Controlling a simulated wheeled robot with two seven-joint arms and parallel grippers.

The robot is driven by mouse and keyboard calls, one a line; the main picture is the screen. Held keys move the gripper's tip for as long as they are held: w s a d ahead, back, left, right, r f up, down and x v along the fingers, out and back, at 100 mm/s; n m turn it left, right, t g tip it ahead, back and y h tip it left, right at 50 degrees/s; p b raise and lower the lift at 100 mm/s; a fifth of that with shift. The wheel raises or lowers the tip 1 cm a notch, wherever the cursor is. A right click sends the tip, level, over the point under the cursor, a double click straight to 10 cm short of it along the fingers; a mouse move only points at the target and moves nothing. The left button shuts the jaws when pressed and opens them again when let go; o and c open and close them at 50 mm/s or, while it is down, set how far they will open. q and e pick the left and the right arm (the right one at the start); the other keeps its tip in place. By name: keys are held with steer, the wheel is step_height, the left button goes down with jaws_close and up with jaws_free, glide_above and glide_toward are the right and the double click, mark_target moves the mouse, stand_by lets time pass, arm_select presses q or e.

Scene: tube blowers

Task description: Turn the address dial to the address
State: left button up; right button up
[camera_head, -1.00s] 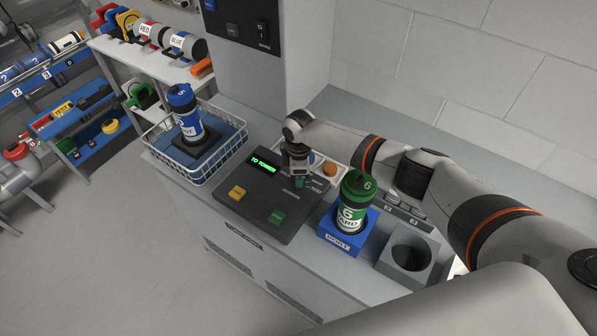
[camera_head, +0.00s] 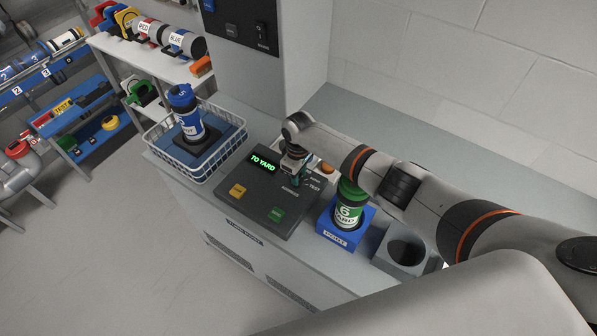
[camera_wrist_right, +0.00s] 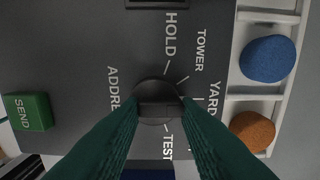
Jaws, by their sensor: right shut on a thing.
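The dark control console (camera_head: 255,200) stands on the counter, with a lit display (camera_head: 263,163) reading "TO YARD". Its round black dial (camera_wrist_right: 153,88) shows in the right wrist view, ringed by the labels HOLD, TOWER, YARD and TEST, with ADDRESS printed to its left. My right gripper (camera_wrist_right: 158,108) is shut on the dial's knob with its dark green fingers; it also shows from above in the head view (camera_head: 293,178). The fingers hide part of the dial, so I cannot tell where its pointer mark is. A green tube marked 6 YARD (camera_head: 348,208) stands in the blue port (camera_head: 340,236). My left gripper is not in view.
A green SEND button (camera_wrist_right: 27,112) and a yellow button (camera_head: 238,190) are on the console. A wire basket (camera_head: 168,160) with a blue tube (camera_head: 186,115) stands at the left. A grey empty holder (camera_head: 402,252) is right of the port. Blue and orange discs lie in a white tray (camera_wrist_right: 290,97).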

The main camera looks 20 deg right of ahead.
steer(key=shift+w+r, duration=0.1)
steer(key=shift+w, duration=0.05)
steer(key=o, duration=1)
steer(key=shift+c, duration=0.2)
step_height(320, 180, up, 12)
steer(key=b, duration=0.2)
steer(key=shift+b, duration=0.3)
